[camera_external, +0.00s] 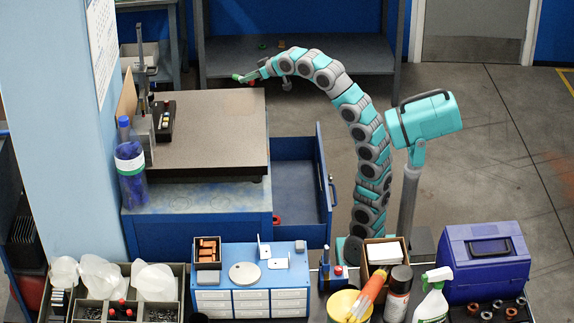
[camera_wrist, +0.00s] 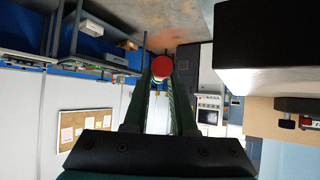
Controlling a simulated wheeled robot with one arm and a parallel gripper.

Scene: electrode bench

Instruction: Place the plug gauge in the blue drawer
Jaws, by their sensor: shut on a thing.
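My gripper (camera_external: 245,77) is above the far right edge of the dark-topped surface plate, at the end of my curved arm. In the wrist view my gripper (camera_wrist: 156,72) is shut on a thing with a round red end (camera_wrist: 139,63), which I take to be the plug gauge. The rest of it is mostly hidden behind the red end and the fingers. The blue drawer (camera_external: 302,178) is pulled open on the right side of the blue cabinet, below and to the right of my gripper. A red ring-like thing (camera_external: 277,220) lies in its near left corner.
The surface plate (camera_external: 215,125) carries a height stand (camera_external: 145,95) and a small black case (camera_external: 166,120) at its left. A teal lamp (camera_external: 425,118) stands right of my arm. A crowded bench with a blue-and-white drawer unit (camera_external: 250,290) lies in front.

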